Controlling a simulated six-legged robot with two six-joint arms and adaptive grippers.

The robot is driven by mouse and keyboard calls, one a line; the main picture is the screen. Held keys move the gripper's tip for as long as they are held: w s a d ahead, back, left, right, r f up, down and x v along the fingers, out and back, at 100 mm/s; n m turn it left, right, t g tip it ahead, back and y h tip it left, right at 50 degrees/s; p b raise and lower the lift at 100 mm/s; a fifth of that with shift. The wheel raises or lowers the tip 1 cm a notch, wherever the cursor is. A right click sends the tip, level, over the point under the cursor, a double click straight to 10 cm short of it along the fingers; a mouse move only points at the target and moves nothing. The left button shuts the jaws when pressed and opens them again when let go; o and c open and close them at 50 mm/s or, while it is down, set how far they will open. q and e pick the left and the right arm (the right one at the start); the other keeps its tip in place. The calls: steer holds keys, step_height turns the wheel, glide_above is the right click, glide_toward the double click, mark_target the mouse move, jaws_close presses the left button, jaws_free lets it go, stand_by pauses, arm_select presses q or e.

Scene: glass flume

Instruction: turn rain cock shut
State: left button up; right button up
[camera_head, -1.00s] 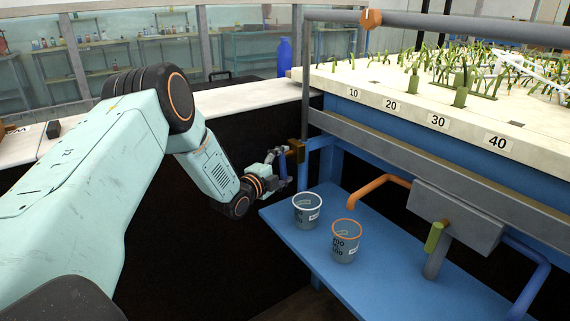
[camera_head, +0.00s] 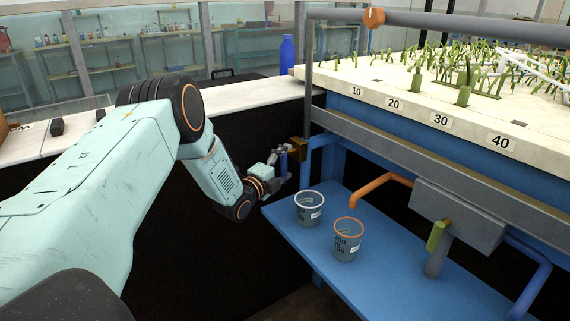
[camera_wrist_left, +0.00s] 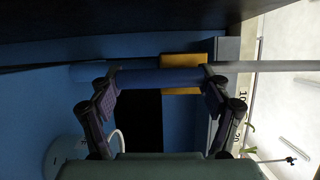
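The rain cock shows as a brass-coloured block (camera_head: 297,148) on the flume's left end post, with a blue handle (camera_head: 284,161) hanging beside it. My left gripper (camera_head: 278,162) is at that handle. In the left wrist view the blue handle (camera_wrist_left: 160,77) lies across the gap between the two spread fingertips of my left gripper (camera_wrist_left: 160,82), with the brass block (camera_wrist_left: 184,60) behind it. The fingers are wide apart; whether they touch the handle's ends I cannot tell. My right gripper is not in view.
A white-rimmed cup (camera_head: 309,214) and an orange-rimmed cup (camera_head: 346,245) stand on the blue shelf (camera_head: 390,272) close by. An orange pipe (camera_head: 378,183), a green lever (camera_head: 436,236) and a grey box are right of them. The planted flume bed (camera_head: 400,85) is above.

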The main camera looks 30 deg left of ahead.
arm_select(q)
steer(key=o, duration=0.4)
steer(key=s, duration=1.2)
stand_by(0.4)
steer(key=shift+w, duration=6)
